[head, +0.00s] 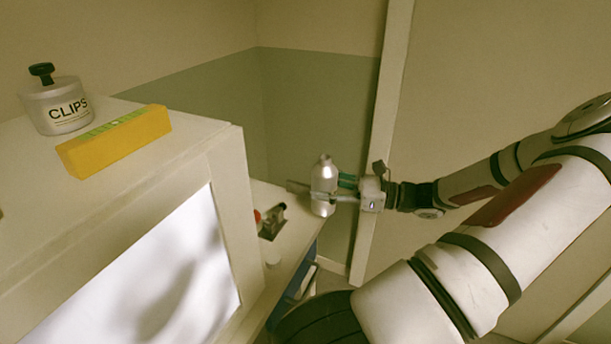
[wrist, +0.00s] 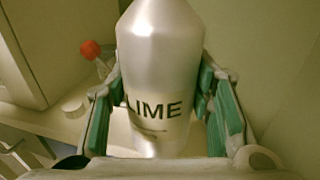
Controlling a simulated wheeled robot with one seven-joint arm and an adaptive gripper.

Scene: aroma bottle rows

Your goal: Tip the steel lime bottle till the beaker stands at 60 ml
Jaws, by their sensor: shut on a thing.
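The steel lime bottle (head: 323,180) is silvery and upright at the far end of the white counter in the head view. In the wrist view the bottle (wrist: 160,50) fills the middle, its "LIME" lettering facing the camera and its top cut off by the frame. My gripper (head: 338,192) is shut on it, with green-padded fingers on both sides, also plain in the wrist view (wrist: 160,90). I cannot tell whether the bottle's base touches the counter. I cannot make out the beaker or any level in it.
A dark object (head: 272,222) and a small white round item (head: 272,260) lie on the counter. A red ball-shaped thing (wrist: 90,49) is left of the bottle.

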